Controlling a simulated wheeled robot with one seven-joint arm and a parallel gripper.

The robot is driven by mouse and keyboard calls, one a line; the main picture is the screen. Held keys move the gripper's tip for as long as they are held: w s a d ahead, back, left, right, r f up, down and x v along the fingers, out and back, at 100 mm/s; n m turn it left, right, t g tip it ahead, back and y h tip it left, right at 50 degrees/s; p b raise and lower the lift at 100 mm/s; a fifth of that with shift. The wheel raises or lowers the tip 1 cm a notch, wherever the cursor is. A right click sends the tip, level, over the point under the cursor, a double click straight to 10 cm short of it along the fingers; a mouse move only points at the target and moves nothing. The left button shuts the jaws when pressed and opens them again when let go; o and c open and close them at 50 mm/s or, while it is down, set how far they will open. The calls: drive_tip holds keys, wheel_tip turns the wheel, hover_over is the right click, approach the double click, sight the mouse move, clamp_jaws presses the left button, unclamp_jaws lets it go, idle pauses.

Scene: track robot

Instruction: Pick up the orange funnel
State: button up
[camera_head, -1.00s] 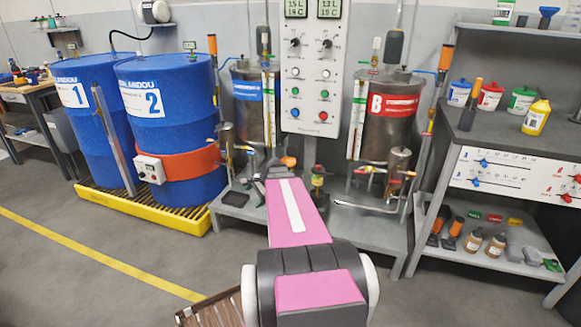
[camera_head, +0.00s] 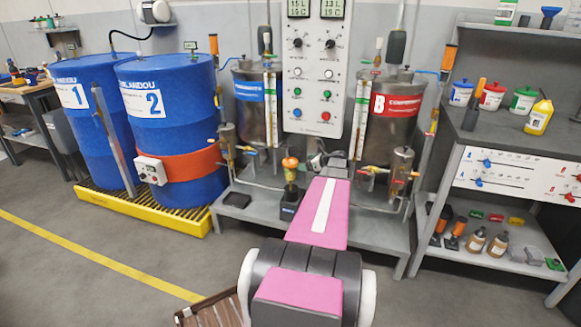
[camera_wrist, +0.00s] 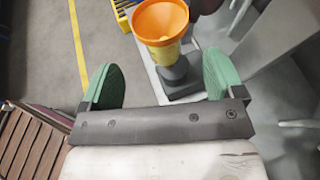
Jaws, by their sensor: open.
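The orange funnel (camera_head: 290,163) sits upright on a dark stand with a yellow middle part, on the grey bench shelf below the control panel. In the wrist view the funnel (camera_wrist: 160,18) shows its open mouth near the top, beyond and between the fingers. My gripper (camera_wrist: 160,80) is open with two green pads apart and nothing between them. The funnel is ahead of the pads and not touching them. In the head view my gripper (camera_head: 328,158) is small, just right of the funnel at the far end of my pink arm.
Metal tanks (camera_head: 392,115) with pipes and valves stand behind and right of the funnel. The control panel (camera_head: 313,70) is above it. Blue drums (camera_head: 165,120) stand on a yellow grate (camera_head: 150,210) at left. A grey shelf unit (camera_head: 500,145) is at right.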

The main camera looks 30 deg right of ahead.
sight(287, 163)
drive_tip(key=x, duration=0.9)
drive_tip(key=shift+c, duration=0.3)
drive_tip(key=c, duration=0.5)
